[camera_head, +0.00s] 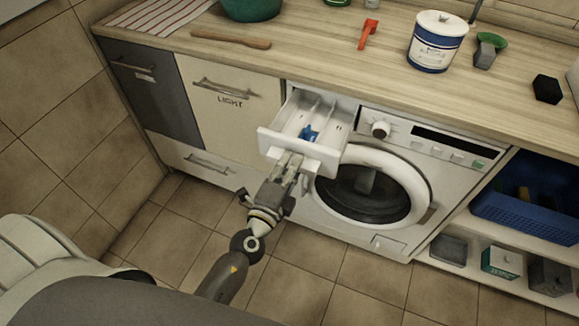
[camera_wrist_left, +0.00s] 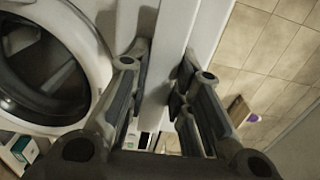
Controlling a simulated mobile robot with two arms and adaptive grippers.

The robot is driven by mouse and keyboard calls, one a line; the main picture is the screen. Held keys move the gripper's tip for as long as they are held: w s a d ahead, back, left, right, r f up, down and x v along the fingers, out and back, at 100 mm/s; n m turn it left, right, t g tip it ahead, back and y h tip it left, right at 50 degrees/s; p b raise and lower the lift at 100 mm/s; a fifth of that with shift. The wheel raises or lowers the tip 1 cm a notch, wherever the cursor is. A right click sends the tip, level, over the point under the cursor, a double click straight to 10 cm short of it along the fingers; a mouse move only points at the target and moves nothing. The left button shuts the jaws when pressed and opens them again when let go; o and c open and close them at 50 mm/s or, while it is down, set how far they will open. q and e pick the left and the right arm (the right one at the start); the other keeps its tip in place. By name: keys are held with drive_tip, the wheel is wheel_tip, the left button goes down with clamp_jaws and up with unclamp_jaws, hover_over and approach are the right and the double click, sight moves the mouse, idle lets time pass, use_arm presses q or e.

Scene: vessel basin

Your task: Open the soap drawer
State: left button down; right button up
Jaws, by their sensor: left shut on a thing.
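The white soap drawer (camera_head: 310,127) stands pulled out from the top left of the washing machine (camera_head: 400,190). Its compartments show from above, with a blue insert inside. My left gripper (camera_head: 288,165) is at the drawer's front, shut on its front edge. In the left wrist view the two fingers (camera_wrist_left: 158,85) lie on either side of the white drawer front (camera_wrist_left: 168,60). The exact contact is partly hidden by the fingers. My right gripper is in neither view.
The round washer door (camera_head: 372,187) is closed, right of my left gripper. Cabinets (camera_head: 225,95) stand to the left. The wooden counter (camera_head: 310,60) above holds a white and blue tub (camera_head: 437,42) and a red tool (camera_head: 367,33). A blue basket (camera_head: 525,205) sits on the right shelf.

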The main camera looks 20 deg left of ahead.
use_arm(q)
drive_tip(key=shift+w+f, duration=0.15)
drive_tip(key=shift+w, duration=0.35)
drive_tip(key=shift+w+f, duration=0.15)
drive_tip(key=shift+w, duration=0.35)
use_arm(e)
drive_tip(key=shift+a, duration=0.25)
use_arm(q)
drive_tip(key=c, duration=1.7)
unclamp_jaws()
drive_tip(key=o, duration=0.3)
drive_tip(key=shift+o, duration=0.2)
drive_tip(key=s, duration=1.2)
drive_tip(key=shift+a, duration=0.2)
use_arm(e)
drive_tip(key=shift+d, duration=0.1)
use_arm(q)
drive_tip(key=shift+r, duration=0.1)
